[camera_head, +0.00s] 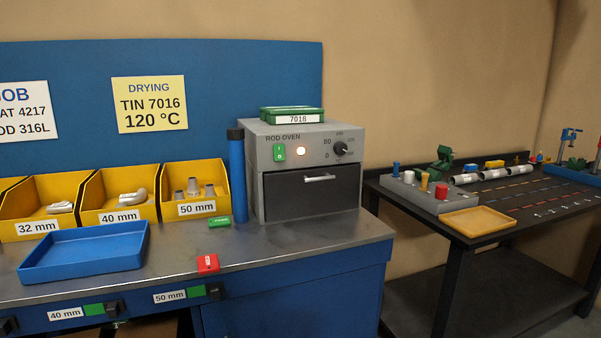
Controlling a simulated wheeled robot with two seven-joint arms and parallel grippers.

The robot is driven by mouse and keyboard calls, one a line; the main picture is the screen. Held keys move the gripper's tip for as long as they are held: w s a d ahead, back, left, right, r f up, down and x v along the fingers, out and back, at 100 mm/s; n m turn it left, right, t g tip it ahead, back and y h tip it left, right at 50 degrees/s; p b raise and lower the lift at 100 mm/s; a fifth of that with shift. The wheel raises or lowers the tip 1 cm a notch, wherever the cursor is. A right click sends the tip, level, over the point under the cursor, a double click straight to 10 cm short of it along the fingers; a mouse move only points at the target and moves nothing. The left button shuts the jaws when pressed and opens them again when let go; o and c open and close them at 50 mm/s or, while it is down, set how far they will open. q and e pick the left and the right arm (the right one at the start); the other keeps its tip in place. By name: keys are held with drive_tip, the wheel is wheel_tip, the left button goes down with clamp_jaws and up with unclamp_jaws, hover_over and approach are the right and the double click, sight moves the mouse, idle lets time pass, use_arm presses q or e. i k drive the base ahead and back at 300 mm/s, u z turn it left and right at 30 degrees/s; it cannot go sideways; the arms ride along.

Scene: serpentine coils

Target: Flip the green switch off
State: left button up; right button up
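The green switch (279,152) is a small upright rocker on the left of the grey front panel of the rod oven (264,195). It bears small white marks; which side is pressed in is too small to tell. A round indicator lamp (301,151) to its right glows orange-white. A black dial (340,149) sits further right on the panel. The oven drawer below is shut. Neither of my grippers is in view.
The oven stands on a metal bench (300,239). A blue cylinder (238,176) stands close at its left. A black table (480,240) stands right.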

sight(279, 155)
drive_tip(key=u, duration=0.75)
drive_tip(key=i, duration=0.55)
drive_tip(key=z, duration=1.25)
